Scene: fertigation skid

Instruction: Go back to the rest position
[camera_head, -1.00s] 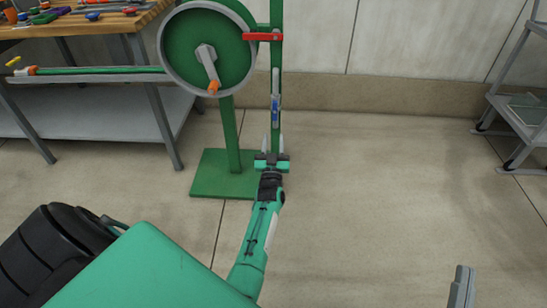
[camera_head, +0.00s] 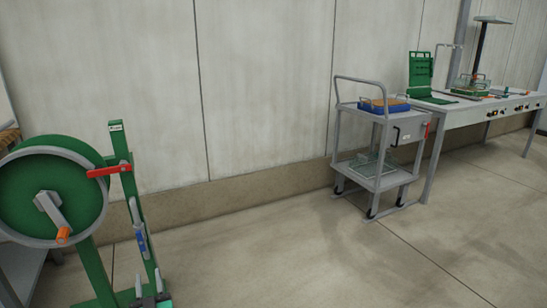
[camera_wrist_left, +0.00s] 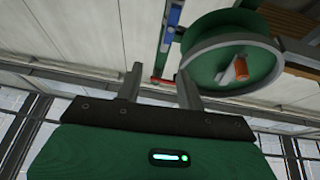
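My left gripper (camera_head: 148,284) shows at the bottom left of the head view, in front of the green stand. Its two fingers are apart with nothing between them. The left wrist view also shows this gripper (camera_wrist_left: 158,88), open and empty. The green reel (camera_head: 50,195) with a grey rim and an orange-knobbed crank is at the left of the head view, and it appears at the upper right of the left wrist view (camera_wrist_left: 230,60). A green post (camera_head: 130,200) with a red lever (camera_head: 109,171) and a blue-and-grey part (camera_head: 141,238) stands beside it. My right gripper is out of view.
A grey cart (camera_head: 372,180) with a blue tray (camera_head: 384,106) stands at the wall right of centre. A long grey bench (camera_head: 490,110) with green fixtures is beyond it. The floor (camera_head: 300,255) between stand and cart is clear.

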